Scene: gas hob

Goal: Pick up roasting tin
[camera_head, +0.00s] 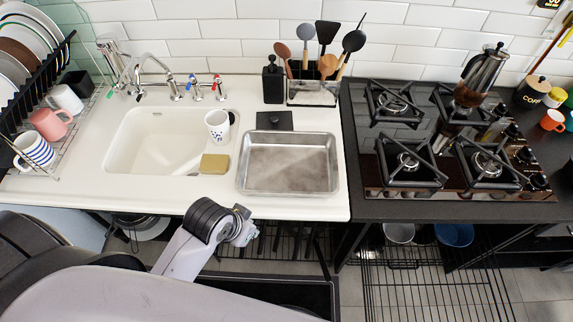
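The roasting tin (288,163) is a shallow, rectangular silver metal pan. It rests flat on the white counter, right of the sink, and looks empty. My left arm comes in from the lower left, and its gripper (241,227) is below the counter's front edge in the picture, near the tin's front left corner and apart from it. The fingers are small and partly hidden by the wrist, so I cannot tell whether they are open or shut. My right gripper is not in view.
A yellow sponge (214,164) and a patterned cup (217,126) stand left of the tin, by the sink (155,140). A utensil holder (313,93) and black soap bottle (273,80) are behind it.

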